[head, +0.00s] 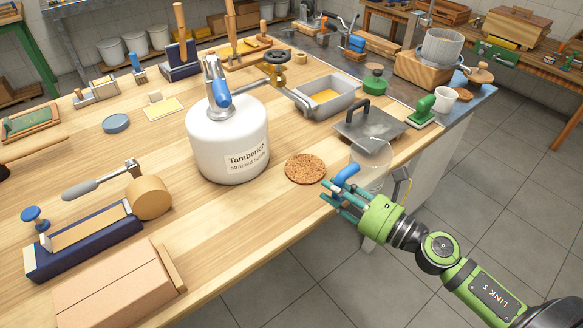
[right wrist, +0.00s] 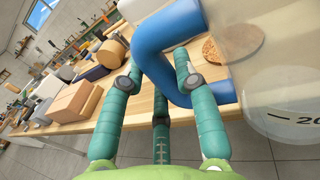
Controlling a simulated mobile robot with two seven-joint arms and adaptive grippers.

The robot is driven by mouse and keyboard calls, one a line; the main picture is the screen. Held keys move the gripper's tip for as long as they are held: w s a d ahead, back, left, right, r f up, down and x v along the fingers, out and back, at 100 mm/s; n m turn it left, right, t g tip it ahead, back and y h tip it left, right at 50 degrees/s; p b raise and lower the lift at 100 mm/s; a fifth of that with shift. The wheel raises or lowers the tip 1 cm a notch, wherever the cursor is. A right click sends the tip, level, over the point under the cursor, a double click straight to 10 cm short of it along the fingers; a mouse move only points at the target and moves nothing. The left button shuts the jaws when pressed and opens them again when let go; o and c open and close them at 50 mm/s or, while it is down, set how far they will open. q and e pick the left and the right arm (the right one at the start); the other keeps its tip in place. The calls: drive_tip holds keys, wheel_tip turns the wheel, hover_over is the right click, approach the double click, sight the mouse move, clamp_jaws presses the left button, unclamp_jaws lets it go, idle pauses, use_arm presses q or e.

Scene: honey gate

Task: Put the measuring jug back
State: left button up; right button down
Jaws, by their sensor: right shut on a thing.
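The measuring jug (head: 371,170) is clear, with a blue handle (head: 346,175). My right gripper (head: 337,192) is shut on that handle at the table's near right edge. In the right wrist view the blue handle (right wrist: 160,72) lies between the teal fingers, and the clear jug wall (right wrist: 285,85) with a measuring mark fills the right side. The jug looks roughly upright; I cannot tell whether its base touches anything. A round cork mat (head: 305,168) lies bare on the table, just left of the jug. My left gripper is not in view.
A white honey tank (head: 228,140) with a blue-handled tap stands left of the cork mat. A grey metal plate with a handle (head: 370,127) lies behind the jug. A green-handled tool (head: 422,110) and a white mug (head: 444,100) stand farther right. Table in front of the mat is clear.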

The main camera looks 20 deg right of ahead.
drive_tip(key=p+x, duration=0.4)
drive_tip(key=x, duration=1.2)
drive_tip(key=shift+w+a+r+p, duration=0.15)
drive_tip(key=shift+w+p, duration=0.05)
drive_tip(key=shift+p, duration=0.2)
drive_tip(key=shift+w+a, duration=0.1)
wheel_tip(320, 180, down, 3)
drive_tip(key=shift+r+b, duration=0.1)
drive_tip(key=shift+b, duration=0.7)
drive_tip(key=shift+f, duration=0.4)
drive_tip(key=shift+f+b, duration=0.2)
drive_tip(key=shift+b, duration=0.1)
drive_tip(key=c, duration=0.9)
unclamp_jaws()
drive_tip(key=shift+c, duration=0.2)
drive_tip(key=shift+r, duration=0.1)
